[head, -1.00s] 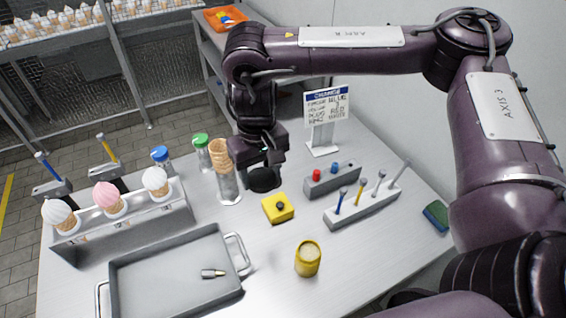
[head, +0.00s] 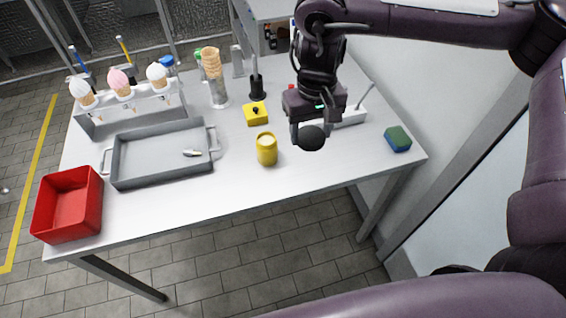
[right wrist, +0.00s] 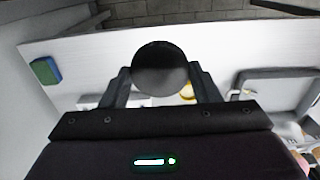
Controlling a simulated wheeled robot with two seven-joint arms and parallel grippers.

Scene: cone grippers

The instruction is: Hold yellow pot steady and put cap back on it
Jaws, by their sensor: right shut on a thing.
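The yellow pot (head: 267,151) stands upright and uncapped on the table, pale at its open top. My right gripper (head: 311,132) is to the right of the pot, above the table and apart from it. It is shut on a round black cap (head: 311,138). In the right wrist view the cap (right wrist: 160,70) sits between the two fingers, its dark face partly lit. A bit of yellow (right wrist: 188,90) shows beside it, mostly hidden by the finger. My left gripper is not in view.
A yellow block with a black knob (head: 256,115) is behind the pot. A grey tray (head: 135,179) is to the left, with a red bin (head: 67,205) at the near left. A tool rack (head: 352,118) is behind my gripper; a green-blue sponge (head: 397,139) is right. The front table is clear.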

